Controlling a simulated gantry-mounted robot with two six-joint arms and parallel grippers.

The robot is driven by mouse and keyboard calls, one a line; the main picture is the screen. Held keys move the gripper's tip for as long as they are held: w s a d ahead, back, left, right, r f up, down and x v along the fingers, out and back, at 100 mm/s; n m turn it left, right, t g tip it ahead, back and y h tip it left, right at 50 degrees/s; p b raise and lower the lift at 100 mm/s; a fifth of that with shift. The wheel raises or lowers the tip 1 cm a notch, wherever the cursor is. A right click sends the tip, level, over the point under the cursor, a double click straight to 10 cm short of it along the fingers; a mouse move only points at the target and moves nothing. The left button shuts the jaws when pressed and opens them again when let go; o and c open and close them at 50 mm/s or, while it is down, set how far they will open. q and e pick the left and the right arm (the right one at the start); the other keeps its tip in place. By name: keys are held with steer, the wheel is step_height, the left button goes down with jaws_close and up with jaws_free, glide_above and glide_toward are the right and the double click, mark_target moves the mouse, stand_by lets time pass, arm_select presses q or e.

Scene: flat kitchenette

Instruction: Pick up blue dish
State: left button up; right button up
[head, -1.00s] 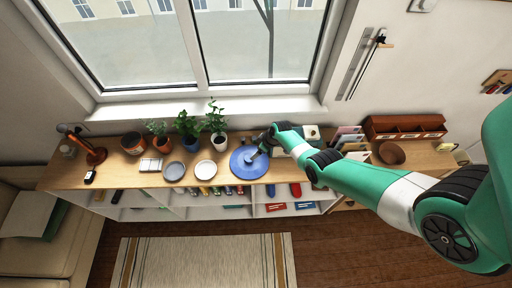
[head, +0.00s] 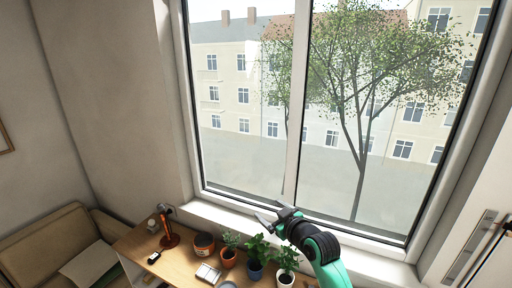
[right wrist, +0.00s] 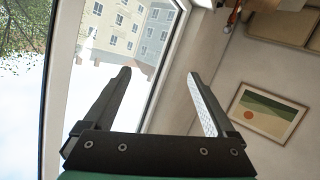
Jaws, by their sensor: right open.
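No large blue dish shows in the frames of this moment; the part of the counter where it lay is below the head view. Only the rim of a small grey-blue dish (head: 228,285) shows at the bottom edge, beside the plants. My right gripper (head: 268,214) is raised in front of the window, above the potted plants and apart from them. In the right wrist view its two fingers (right wrist: 159,73) are spread with nothing between them. My left gripper is not in view.
The window (head: 240,120) is close behind my right gripper. A sofa (head: 60,245) stands at left.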

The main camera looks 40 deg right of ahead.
steer(key=s+a+r+t+y, duration=0.1)
steer(key=a+r+t, duration=0.2)
steer(key=a+r, duration=0.45)
steer(key=a+r+t, duration=0.2)
steer(key=a+r, duration=0.2)
steer(key=r, duration=0.7)
steer(key=s+a+r+t+y, duration=0.2)
steer(key=s+a+r+t, duration=0.2)
steer(key=s+r, duration=0.5)
steer(key=s+a+r+n+t+y, duration=0.1)
steer(key=s+a+r+t+y, duration=0.2)
steer(key=s+a+r, duration=0.6)
step_height(320, 180, up, 3)
steer(key=shift+s+a+f+t, duration=0.2)
steer(key=shift+s+t, duration=0.35)
steer(key=shift+t, duration=0.15)
steer(key=shift+s+r, duration=0.1)
steer(key=shift+s, duration=0.15)
steer(key=shift+c, duration=0.3)
steer(key=shift+w, duration=0.1)
steer(key=shift+c, duration=0.9)
steer(key=shift+r, duration=0.1)
